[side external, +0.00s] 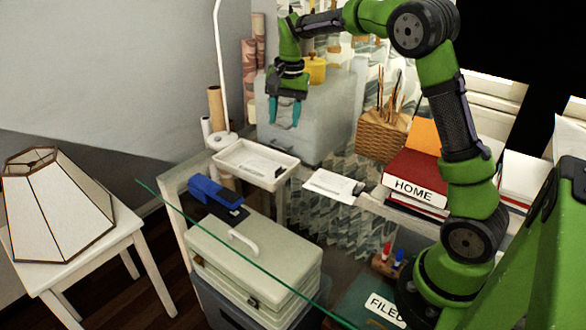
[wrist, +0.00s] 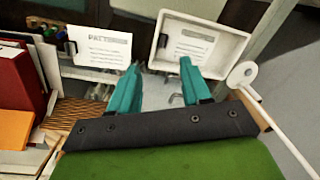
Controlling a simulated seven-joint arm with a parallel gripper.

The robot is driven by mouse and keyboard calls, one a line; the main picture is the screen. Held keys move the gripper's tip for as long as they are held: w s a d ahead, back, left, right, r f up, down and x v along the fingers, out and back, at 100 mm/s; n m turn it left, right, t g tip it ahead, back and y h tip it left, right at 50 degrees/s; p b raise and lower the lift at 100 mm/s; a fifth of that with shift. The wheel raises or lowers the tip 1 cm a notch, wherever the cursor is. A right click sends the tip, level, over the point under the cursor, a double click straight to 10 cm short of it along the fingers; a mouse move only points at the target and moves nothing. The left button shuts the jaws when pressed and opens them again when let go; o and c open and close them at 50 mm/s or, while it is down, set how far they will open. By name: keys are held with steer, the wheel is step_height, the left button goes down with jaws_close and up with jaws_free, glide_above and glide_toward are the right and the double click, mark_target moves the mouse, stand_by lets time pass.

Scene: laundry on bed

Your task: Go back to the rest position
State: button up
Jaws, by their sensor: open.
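My gripper (side external: 285,110) is raised at the back of the desk, in front of a grey box-like block, with its teal fingers pointing down. In the wrist view my gripper (wrist: 155,82) has its two teal fingers apart, with nothing between them. Below and beyond the fingers in that view are a white tray (wrist: 240,45) with a paper in it and a labelled white card (wrist: 98,45). My gripper touches none of these things.
A pale case (side external: 250,260) sits lower down. A lampshade (side external: 58,205) stands on a white side table at left.

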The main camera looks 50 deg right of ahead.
steer(key=s+a+r+n+t, duration=0.1)
steer(key=s+a+n+t, duration=0.1)
steer(key=s, duration=0.5)
steer(key=s+a+r+n+t+y, duration=0.1)
steer(key=s+a+r+n+t, duration=0.1)
steer(key=s+a, duration=0.5)
steer(key=s+a+r+n+t, duration=0.1)
steer(key=s+a+n, duration=0.3)
steer(key=s, duration=0.5)
steer(key=shift+a+r+n+t+y, duration=0.3)
steer(key=shift+a+t, duration=0.2)
steer(key=shift+a, duration=0.05)
